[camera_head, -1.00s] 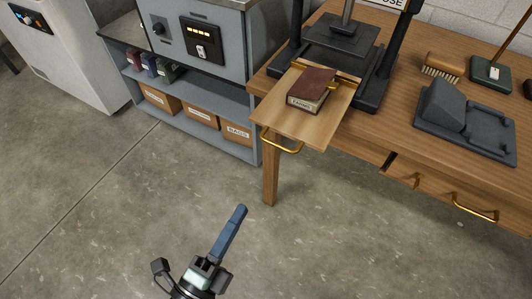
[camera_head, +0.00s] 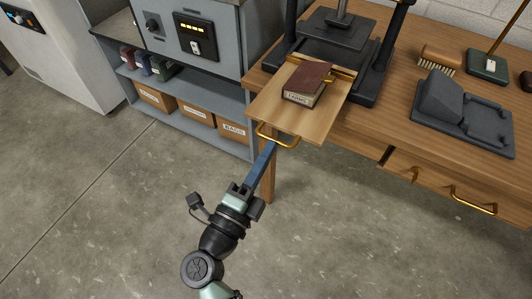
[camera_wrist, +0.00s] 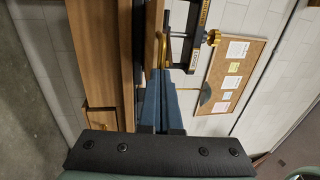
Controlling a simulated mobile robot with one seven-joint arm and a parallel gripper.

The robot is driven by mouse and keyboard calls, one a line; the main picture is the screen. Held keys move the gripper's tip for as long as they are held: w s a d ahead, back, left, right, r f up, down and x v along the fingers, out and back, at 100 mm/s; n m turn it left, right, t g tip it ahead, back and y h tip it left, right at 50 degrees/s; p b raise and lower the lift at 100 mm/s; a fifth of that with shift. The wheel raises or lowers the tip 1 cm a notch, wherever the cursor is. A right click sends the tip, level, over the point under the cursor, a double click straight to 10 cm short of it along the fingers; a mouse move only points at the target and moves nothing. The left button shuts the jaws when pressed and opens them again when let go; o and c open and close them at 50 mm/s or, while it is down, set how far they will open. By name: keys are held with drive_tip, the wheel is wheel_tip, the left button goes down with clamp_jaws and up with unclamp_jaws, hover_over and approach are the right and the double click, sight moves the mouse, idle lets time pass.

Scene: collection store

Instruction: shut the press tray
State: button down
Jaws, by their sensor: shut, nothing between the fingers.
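The press tray (camera_head: 315,123) is a light wooden board pulled out toward me from the black press (camera_head: 336,31) on the wooden bench. A dark red book (camera_head: 308,83) with a pale label lies on the tray. A brass handle (camera_head: 288,145) is on the tray's front edge. My gripper (camera_head: 272,146) is shut and empty, its blue fingertips right at the handle. I cannot tell whether they touch it. In the wrist view the blue fingers (camera_wrist: 159,76) are together, with the brass handle (camera_wrist: 162,48) just beyond their tips.
A grey cabinet (camera_head: 216,73) with shelved boxes stands left of the bench. A brush (camera_head: 440,58) and a dark grey cradle (camera_head: 462,115) lie on the bench right of the press. A drawer (camera_head: 440,184) is below. The floor in front is clear.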

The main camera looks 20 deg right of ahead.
drive_tip(key=f+b+x, duration=0.1)
drive_tip(key=x, duration=0.5)
drive_tip(key=f+b+x, duration=0.1)
drive_tip(key=x, duration=0.5)
drive_tip(key=f+b+x, duration=0.1)
drive_tip(key=x, duration=0.6)
drive_tip(key=shift+d+f+b, duration=0.3)
drive_tip(key=shift+d+b, duration=0.05)
drive_tip(key=shift+b, duration=0.05)
drive_tip(key=shift+w+d+r, duration=0.15)
drive_tip(key=shift+w+r, duration=0.05)
drive_tip(key=shift+r, duration=0.2)
drive_tip(key=shift+s, duration=0.1)
